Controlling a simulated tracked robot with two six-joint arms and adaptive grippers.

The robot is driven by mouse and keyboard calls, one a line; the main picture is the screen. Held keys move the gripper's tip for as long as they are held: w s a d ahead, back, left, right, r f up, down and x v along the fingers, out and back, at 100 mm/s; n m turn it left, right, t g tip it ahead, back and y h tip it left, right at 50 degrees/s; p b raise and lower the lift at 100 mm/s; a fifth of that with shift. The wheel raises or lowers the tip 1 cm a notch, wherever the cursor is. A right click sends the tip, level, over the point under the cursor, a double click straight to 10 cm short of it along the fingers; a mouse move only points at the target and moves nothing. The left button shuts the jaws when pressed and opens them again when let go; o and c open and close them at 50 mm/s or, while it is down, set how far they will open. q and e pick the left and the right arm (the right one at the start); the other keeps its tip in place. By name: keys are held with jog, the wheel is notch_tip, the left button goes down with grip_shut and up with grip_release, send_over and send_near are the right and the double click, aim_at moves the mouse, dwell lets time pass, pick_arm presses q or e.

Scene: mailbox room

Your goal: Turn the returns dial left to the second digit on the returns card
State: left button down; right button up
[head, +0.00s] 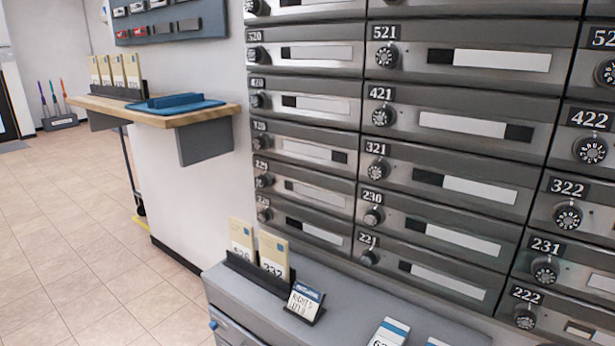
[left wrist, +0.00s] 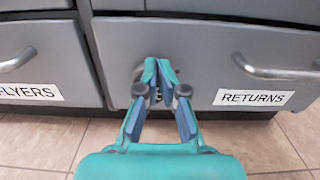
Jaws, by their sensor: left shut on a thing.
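In the left wrist view my left gripper (left wrist: 158,82) is shut on a small round dial on the grey drawer front, to the left of the RETURNS label (left wrist: 254,98). The fingers cover most of the dial; only bits of it show around and between them, and its pointer and digits cannot be read. In the head view a small card with a blue header and handwriting (head: 303,299) leans in a black stand on the grey counter; its writing is too small to read surely. My right gripper is in neither view.
A FLYERS label (left wrist: 30,92) is on the drawer to the left. Metal handles (left wrist: 275,70) stick out on both sides. In the head view, numbered mailboxes with dials (head: 382,117) fill the wall. Taller cards (head: 274,254) stand on the grey counter (head: 375,312).

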pick_arm(q)
jog(key=shift+s+f, duration=0.25)
